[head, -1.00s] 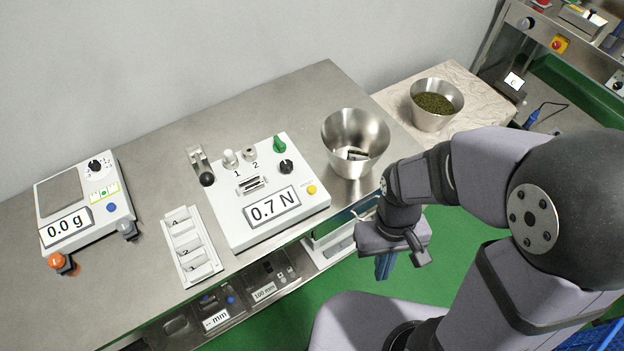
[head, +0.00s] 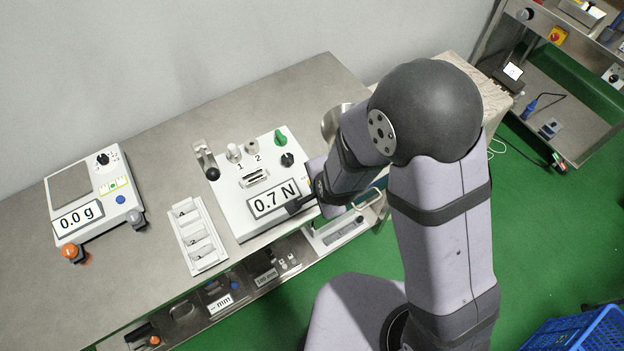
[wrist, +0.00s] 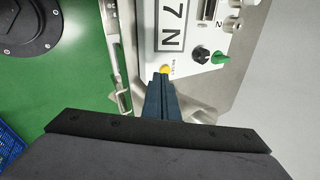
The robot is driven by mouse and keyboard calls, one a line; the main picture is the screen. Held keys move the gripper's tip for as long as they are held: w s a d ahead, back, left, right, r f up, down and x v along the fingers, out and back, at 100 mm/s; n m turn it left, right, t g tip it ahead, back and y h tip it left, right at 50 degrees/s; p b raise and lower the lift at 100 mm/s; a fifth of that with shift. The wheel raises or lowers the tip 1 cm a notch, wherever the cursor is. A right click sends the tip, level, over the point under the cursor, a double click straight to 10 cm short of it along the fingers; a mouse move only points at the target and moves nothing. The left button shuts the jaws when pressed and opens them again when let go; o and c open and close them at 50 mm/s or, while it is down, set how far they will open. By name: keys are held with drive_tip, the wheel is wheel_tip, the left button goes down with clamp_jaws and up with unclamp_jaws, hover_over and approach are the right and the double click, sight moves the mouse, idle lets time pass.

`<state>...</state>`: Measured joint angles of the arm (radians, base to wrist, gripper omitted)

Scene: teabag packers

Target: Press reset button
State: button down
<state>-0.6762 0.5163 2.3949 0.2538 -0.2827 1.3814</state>
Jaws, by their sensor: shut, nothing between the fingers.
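The white force tester (head: 229,205) stands on the steel bench with its display reading 0.7 N. Its small yellow button (wrist: 165,70) shows in the wrist view just beyond my fingertips; a label beside it is too small to read. My gripper (wrist: 161,77) is shut and empty, its blue fingers pointing at the button. I cannot tell whether the tips touch it.
The tester's green knob (head: 281,137) and black knob (head: 287,160) stand near my wrist. A metal cup (head: 333,121) is partly hidden behind my arm. A scale (head: 130,185) and a white slotted tray (head: 182,249) stand left. A blue crate (head: 575,330) is at lower right.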

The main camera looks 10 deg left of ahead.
drive_tip(key=w+a+r+m+t+y, duration=0.1)
drive_tip(key=w+a+r+m+t, duration=0.1)
drive_tip(key=m, duration=0.8)
drive_tip(key=shift+w+r+m+t, duration=0.4)
drive_tip(key=shift+w+r+t, duration=0.2)
drive_tip(key=shift+w+r, duration=0.95)
drive_tip(key=shift+w+f, duration=0.25)
drive_tip(key=shift+f, duration=0.15)
wheel_tip(320, 180, down, 7)
drive_tip(key=b, duration=0.5)
drive_tip(key=shift+f, duration=0.15)
drive_tip(key=shift+f+b, duration=0.65)
drive_tip(key=shift+b, duration=0.2)
drive_tip(key=shift+f+b, duration=0.95)
drive_tip(key=shift+b, duration=0.25)
idle(0.4)
drive_tip(key=shift+r, duration=0.2)
drive_tip(key=shift+r+p, duration=0.6)
drive_tip(key=shift+r, duration=0.15)
